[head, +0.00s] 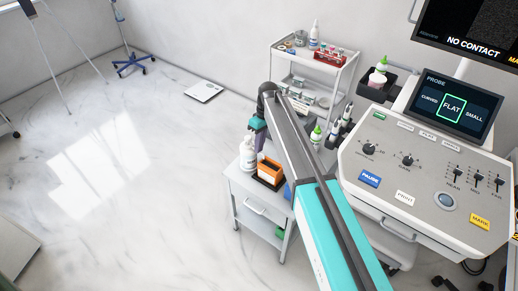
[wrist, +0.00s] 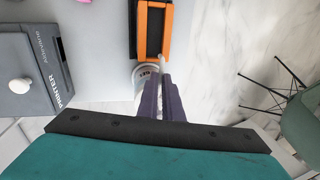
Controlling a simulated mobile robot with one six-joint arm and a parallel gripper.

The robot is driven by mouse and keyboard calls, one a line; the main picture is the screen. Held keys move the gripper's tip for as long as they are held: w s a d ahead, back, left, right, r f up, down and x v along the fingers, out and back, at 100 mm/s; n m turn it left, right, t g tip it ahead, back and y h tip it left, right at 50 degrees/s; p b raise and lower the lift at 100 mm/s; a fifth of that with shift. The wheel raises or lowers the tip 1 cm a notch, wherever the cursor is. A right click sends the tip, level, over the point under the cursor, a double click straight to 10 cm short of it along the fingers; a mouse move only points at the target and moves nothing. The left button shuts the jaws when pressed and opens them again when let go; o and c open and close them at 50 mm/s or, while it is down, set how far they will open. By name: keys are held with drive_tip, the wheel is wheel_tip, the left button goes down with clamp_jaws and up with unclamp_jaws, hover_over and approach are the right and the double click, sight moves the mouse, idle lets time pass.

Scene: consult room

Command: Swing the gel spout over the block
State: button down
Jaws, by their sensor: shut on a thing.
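The white gel bottle (head: 248,156) stands on the small white cart; its top, marked GEL (wrist: 145,72), shows in the wrist view. My gripper (wrist: 163,82) has its purple fingers shut at the bottle's top, on the pale spout (wrist: 161,58). The fingers hide most of the spout; its tip points toward the block's near edge. The orange-edged block (wrist: 168,30) with a dark middle lies just beyond the bottle.
The cart top (wrist: 105,35) is bare left of the block in the wrist view. A grey printer (wrist: 35,75) stands further left, and a green chair (wrist: 302,120) stands at the right. The ultrasound console (head: 430,190) is right of my arm. Open floor lies left.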

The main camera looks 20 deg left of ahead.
drive_tip(key=shift+w+d+f+n, duration=0.1)
drive_tip(key=shift+d+n, duration=0.05)
drive_tip(key=shift+n, duration=0.45)
drive_tip(key=c, duration=1.9)
unclamp_jaws()
drive_tip(key=shift+w, duration=0.1)
drive_tip(key=w+r+b, duration=0.1)
drive_tip(key=r, duration=0.3)
drive_tip(key=r+b, duration=0.1)
drive_tip(key=r, duration=0.4)
drive_tip(key=w+r+b, duration=0.1)
drive_tip(key=r, duration=0.3)
drive_tip(key=shift+w+d+r, duration=0.15)
drive_tip(key=shift+w+r, duration=0.15)
drive_tip(key=shift+r, duration=0.05)
